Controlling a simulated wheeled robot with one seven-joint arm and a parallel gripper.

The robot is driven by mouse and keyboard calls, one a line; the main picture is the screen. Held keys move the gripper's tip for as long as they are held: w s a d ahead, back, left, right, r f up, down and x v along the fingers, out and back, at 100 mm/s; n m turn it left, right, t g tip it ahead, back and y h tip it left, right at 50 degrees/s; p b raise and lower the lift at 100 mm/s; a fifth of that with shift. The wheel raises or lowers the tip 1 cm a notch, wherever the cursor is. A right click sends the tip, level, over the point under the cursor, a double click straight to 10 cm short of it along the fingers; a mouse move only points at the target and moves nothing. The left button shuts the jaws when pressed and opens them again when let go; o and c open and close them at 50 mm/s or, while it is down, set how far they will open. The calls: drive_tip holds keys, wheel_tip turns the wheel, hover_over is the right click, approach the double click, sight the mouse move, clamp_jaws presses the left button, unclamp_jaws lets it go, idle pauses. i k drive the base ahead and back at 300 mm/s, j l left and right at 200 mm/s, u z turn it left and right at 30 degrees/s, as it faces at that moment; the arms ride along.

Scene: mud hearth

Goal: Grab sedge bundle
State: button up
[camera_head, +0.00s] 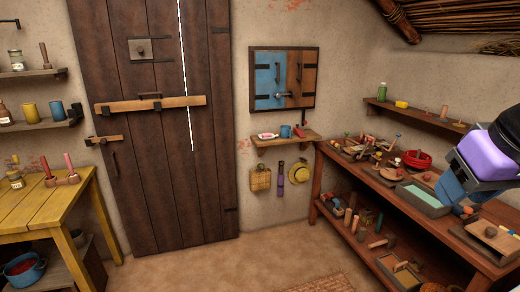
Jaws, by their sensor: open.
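I cannot pick out a sedge bundle for certain. A tuft of dry, straw-coloured stalks (498,47) lies high at the top right, under the thatched roof, and may be it; the frame edge cuts it off. My gripper (464,211) is at the right, in front of the long wooden workbench. It is open, and I see nothing held in it. It is well below the dry stalks and apart from them. My purple and dark arm link hides part of the wall and bench behind it.
The workbench (318,205) holds trays, a red coil (416,159) and several small items; more lie on its lower shelf. A wall shelf (415,113) is above it. A yellow table (35,212) stands left of the plank door (155,180). The middle floor is clear.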

sight(334, 144)
drive_tip(key=i+u, duration=0.15)
drive_tip(key=i, duration=1.65)
drive_tip(key=i+j+z, duration=0.1)
drive_tip(key=i+z, duration=0.15)
drive_tip(key=i, duration=0.25)
drive_tip(key=i+j+z, duration=0.2)
drive_tip(key=i, duration=0.25)
drive_tip(key=i+j+z, duration=0.25)
drive_tip(key=i, duration=0.25)
drive_tip(key=i+j+z, duration=0.25)
drive_tip(key=i, duration=0.2)
